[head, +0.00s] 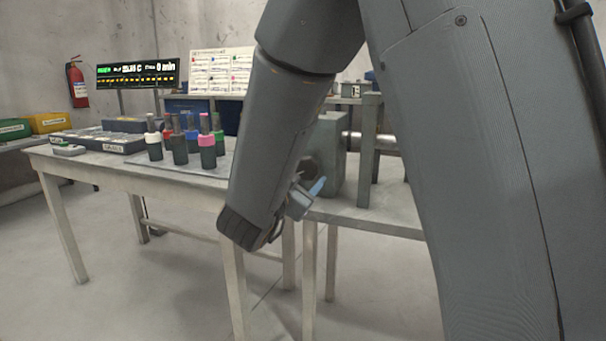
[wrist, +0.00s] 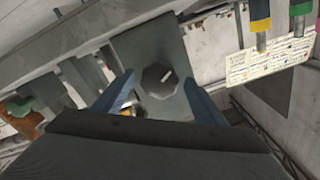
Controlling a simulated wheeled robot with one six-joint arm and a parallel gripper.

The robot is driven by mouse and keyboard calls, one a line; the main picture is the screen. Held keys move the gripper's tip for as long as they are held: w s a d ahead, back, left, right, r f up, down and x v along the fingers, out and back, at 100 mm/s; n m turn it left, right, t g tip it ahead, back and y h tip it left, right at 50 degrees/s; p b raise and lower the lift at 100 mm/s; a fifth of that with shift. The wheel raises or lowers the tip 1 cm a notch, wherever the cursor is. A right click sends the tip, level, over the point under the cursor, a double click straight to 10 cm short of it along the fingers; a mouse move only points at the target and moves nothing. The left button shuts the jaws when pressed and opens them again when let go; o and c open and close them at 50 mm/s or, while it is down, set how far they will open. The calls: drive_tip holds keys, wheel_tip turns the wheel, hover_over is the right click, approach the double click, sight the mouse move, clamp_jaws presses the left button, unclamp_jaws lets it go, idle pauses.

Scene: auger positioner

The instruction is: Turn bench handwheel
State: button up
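A dark, many-sided handwheel (wrist: 158,84) with a pale mark on its face sits on a grey plate (wrist: 146,45) in the wrist view. My gripper (wrist: 160,77) is open, with one blue finger on each side of the handwheel. Gaps show between the fingers and the wheel, and nothing is held. I cannot tell how far the fingertips are from the plate. In the head view, my gripper (head: 318,187) is partly hidden behind my arm. It is beside the grey housing (head: 333,150) at the bench corner, where the dark handwheel (head: 309,166) partly shows.
Several dark bottles with coloured caps (head: 208,150) stand on the bench (head: 130,172) left of my arm. A grey tray (head: 95,141) lies farther left. A grey post (head: 369,150) and a metal shaft (head: 385,139) are right of the housing. Open floor (head: 180,285) lies in front.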

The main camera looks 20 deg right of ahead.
drive_tip(key=p+v, duration=0.1)
drive_tip(key=v, duration=0.6)
drive_tip(key=shift+s+a, duration=0.25)
drive_tip(key=shift+s, duration=0.05)
